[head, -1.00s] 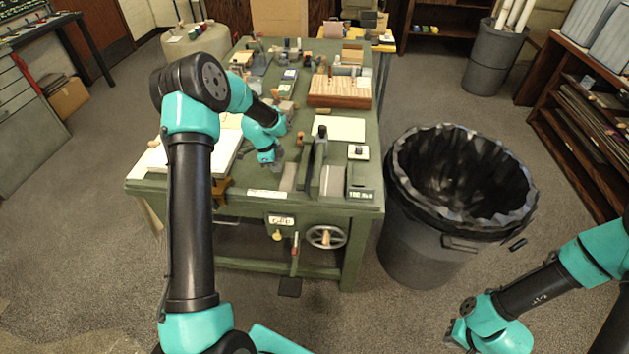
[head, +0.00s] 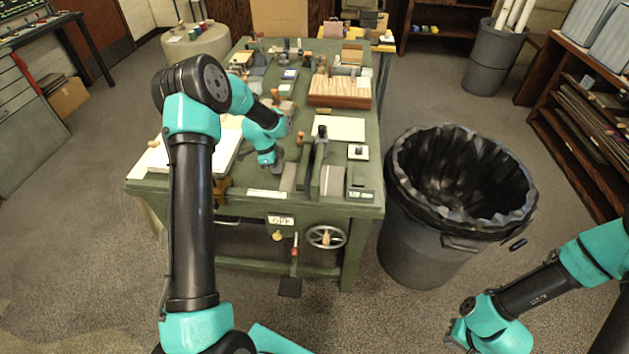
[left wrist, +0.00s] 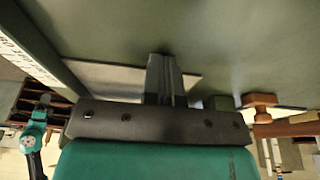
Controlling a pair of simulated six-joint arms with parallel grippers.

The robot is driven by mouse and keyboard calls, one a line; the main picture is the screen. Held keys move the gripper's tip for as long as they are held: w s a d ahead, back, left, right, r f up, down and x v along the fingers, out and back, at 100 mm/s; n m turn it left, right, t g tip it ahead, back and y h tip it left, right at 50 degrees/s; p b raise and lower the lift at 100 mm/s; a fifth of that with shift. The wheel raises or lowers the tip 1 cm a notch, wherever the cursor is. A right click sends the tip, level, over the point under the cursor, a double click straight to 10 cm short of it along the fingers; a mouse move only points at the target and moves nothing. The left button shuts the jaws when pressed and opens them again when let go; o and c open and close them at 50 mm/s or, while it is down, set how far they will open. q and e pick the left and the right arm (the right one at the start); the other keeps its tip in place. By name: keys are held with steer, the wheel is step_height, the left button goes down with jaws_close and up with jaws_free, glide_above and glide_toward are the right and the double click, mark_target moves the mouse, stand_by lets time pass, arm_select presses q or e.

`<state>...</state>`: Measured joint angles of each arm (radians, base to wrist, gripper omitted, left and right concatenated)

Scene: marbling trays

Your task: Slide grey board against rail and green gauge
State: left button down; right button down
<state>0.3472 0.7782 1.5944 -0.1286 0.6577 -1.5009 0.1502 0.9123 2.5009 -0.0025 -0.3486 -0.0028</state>
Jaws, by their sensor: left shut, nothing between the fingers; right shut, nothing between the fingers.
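A narrow grey board (head: 289,177) lies on the green bench near its front edge; it also shows as a pale flat panel in the left wrist view (left wrist: 100,76). My left gripper (head: 279,164) is low over the bench at the board's left side. In the left wrist view its shut fingers (left wrist: 166,80) are empty and seem beside or touching the board. A dark upright rail (head: 317,165) runs front to back to the board's right, with a narrow gap visible. A small green block (left wrist: 220,102), possibly the gauge, shows beyond the fingers.
A small digital readout (head: 360,194) stands at the bench's front right corner. A white tray (head: 226,150) lies at the left, partly behind my arm. A large bin (head: 440,245) stands right of the bench.

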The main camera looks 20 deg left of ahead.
mark_target(286, 175)
arm_select(q)
steer(key=shift+d, duration=1.75)
stand_by(1.0)
steer(key=shift+w+v, duration=0.2)
steer(key=shift+v, duration=2.4)
